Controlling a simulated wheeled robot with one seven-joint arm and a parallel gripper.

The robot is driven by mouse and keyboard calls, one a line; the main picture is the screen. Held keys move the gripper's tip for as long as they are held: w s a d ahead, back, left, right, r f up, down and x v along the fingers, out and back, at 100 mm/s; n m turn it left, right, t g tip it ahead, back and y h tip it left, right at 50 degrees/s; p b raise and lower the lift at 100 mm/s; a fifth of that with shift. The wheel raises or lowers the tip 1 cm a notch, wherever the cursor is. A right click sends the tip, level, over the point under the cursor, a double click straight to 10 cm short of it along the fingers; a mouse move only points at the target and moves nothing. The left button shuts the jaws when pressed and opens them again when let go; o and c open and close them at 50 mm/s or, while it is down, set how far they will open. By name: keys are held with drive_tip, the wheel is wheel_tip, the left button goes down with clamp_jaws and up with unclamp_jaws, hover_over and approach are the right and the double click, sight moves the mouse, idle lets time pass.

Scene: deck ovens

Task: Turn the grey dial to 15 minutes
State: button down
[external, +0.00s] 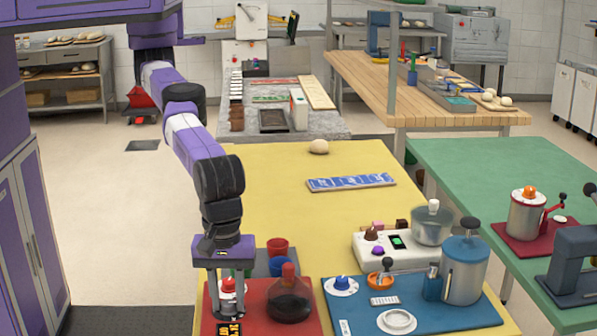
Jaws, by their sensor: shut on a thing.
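My gripper (224,268) points straight down over the left part of the red mat (258,318). It is shut on the red-topped knob (229,284) of a small dial. The dial's pale grey-white body (231,303) stands on the mat below, partly hidden by the gripper. I cannot read its minute marks or pointer at this size. A black and yellow label (229,329) lies in front of it. No other dial on this mat shows clearly as the grey one.
A dark round pot with a red top (289,299) stands close to the right of my gripper. Red (277,248) and blue (279,266) cups stand behind.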

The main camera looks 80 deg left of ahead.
sight(229, 302)
drive_tip(key=m, duration=0.7)
drive_tip(key=shift+r, duration=0.1)
idle(0.4)
drive_tip(key=c, duration=1.1)
unclamp_jaws()
drive_tip(key=shift+o, duration=0.2)
wheel_tip(229, 302, up, 8)
drive_tip(key=p, duration=0.5)
